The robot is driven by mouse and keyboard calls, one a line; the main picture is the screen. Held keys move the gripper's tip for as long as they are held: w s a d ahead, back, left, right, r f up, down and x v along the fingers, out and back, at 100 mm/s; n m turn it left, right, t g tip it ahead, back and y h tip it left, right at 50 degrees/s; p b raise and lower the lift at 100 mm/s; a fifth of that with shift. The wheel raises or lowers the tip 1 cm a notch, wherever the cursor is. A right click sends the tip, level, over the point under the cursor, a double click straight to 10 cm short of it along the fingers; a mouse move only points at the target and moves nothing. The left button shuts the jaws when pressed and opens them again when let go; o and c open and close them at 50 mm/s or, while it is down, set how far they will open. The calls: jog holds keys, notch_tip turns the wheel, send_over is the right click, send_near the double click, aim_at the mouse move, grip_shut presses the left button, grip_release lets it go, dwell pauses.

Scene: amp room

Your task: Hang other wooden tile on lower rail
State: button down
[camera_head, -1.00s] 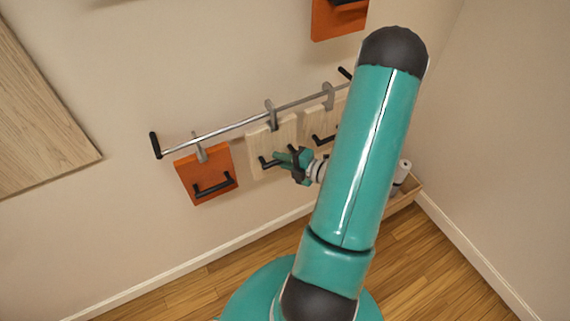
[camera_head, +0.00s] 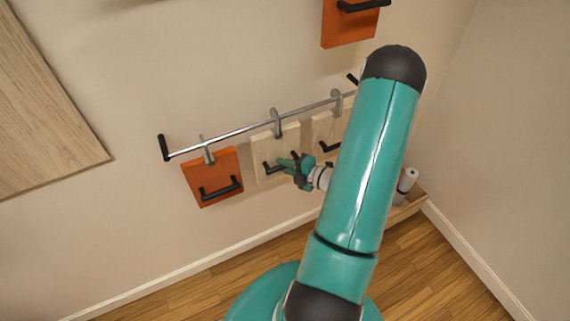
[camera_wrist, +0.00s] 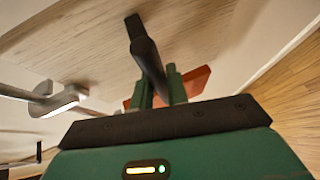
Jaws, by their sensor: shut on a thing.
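A pale wooden tile (camera_head: 289,139) with a black handle is at the lower rail (camera_head: 235,132), in the middle. Its grey hook (camera_head: 277,122) appears to be over the rail. My gripper (camera_head: 284,163) is shut on the tile's black handle, which also shows in the wrist view (camera_wrist: 147,50) between the fingers. The tile's grain (camera_wrist: 75,35) fills the top left there, with a grey hook (camera_wrist: 60,100) by the rail. A second wooden tile (camera_head: 322,128) hangs to the right, partly hidden behind my arm.
An orange tile (camera_head: 205,168) with a black handle hangs at the rail's left end. Another orange tile (camera_head: 345,27) is higher on the wall. A wooden panel (camera_head: 45,120) is at left. A low wooden tray (camera_head: 413,204) with a white cylinder (camera_head: 407,181) stands at right.

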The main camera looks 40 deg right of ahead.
jog(key=c, duration=1.3)
grip_release()
jog(key=v, duration=1.4)
